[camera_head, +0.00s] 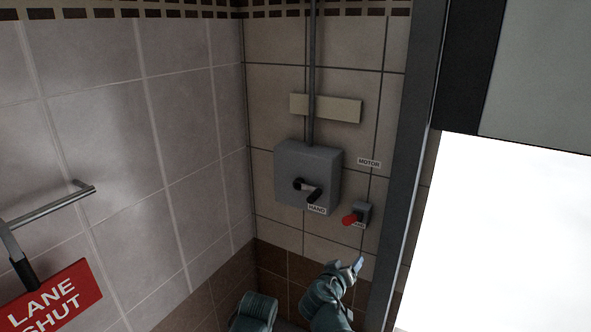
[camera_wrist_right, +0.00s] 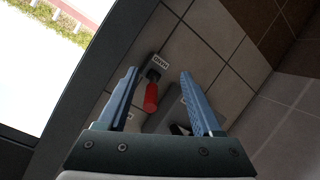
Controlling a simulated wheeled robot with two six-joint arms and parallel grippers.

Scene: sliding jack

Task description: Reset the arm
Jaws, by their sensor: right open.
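My right gripper (camera_head: 358,264) is below the wall controls in the head view, apart from them. In the right wrist view its two blue fingers (camera_wrist_right: 160,88) are spread with nothing between them touching. A red-handled lever (camera_head: 350,219) sits on a small grey switch box (camera_head: 363,211) on the tiled wall; its red handle (camera_wrist_right: 151,97) shows between the fingers in the wrist view, farther off. To its left is a grey box (camera_head: 308,165) with a black rotary handle (camera_head: 313,194). My left gripper is not in view.
A "MOTOR" label (camera_head: 369,162) is above the red lever, and a "HAND" label (camera_head: 317,209) is under the black handle. A metal bar (camera_head: 52,206) and a red "LANE SHUT" sign (camera_head: 52,300) are at the left. A dark door frame (camera_head: 412,150) stands close on the right.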

